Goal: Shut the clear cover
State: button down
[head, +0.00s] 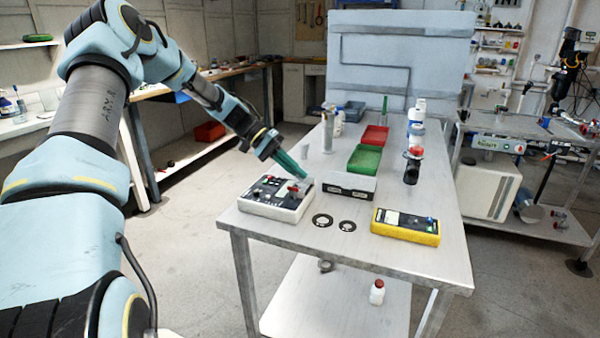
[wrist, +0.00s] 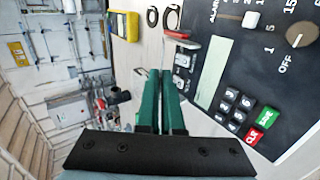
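A pale control box (head: 262,207) with a dark panel sits at the near left corner of the table. In the wrist view its panel (wrist: 250,60) shows a keypad, a small display and knobs. A red part (wrist: 182,44) is at the panel's edge, with faint clear outlines (wrist: 183,62) beside it. These may be the clear cover; its angle cannot be told. My gripper (head: 302,175) points down at the box's right rear side. Its green fingers (wrist: 161,74) lie close together, shut with nothing visible between them. Whether they touch the cover cannot be told.
A dark-fronted white box (head: 348,187) stands just right of my gripper. A yellow meter (head: 405,227) and two black rings (head: 334,222) lie nearer the front. Green (head: 365,159) and red (head: 374,136) trays and bottles (head: 415,125) stand farther back.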

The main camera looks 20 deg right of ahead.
jog(key=shift+w+a+f+g+h+b, duration=0.2)
jog(key=shift+f+g+h+b, duration=0.25)
jog(key=shift+g+h+b, duration=0.3)
jog(key=shift+w+a+f+g+h+b, duration=0.2)
jog(key=shift+f+g+h+b, duration=0.25)
jog(key=shift+g+h+b, duration=0.25)
jog(key=c, duration=1.1)
grip_release()
jog(key=shift+o, duration=0.2)
jog(key=b+v, duration=0.2)
jog(key=v, duration=0.8)
jog(key=shift+w+a+b, duration=0.2)
jog(key=shift+a+b, duration=0.1)
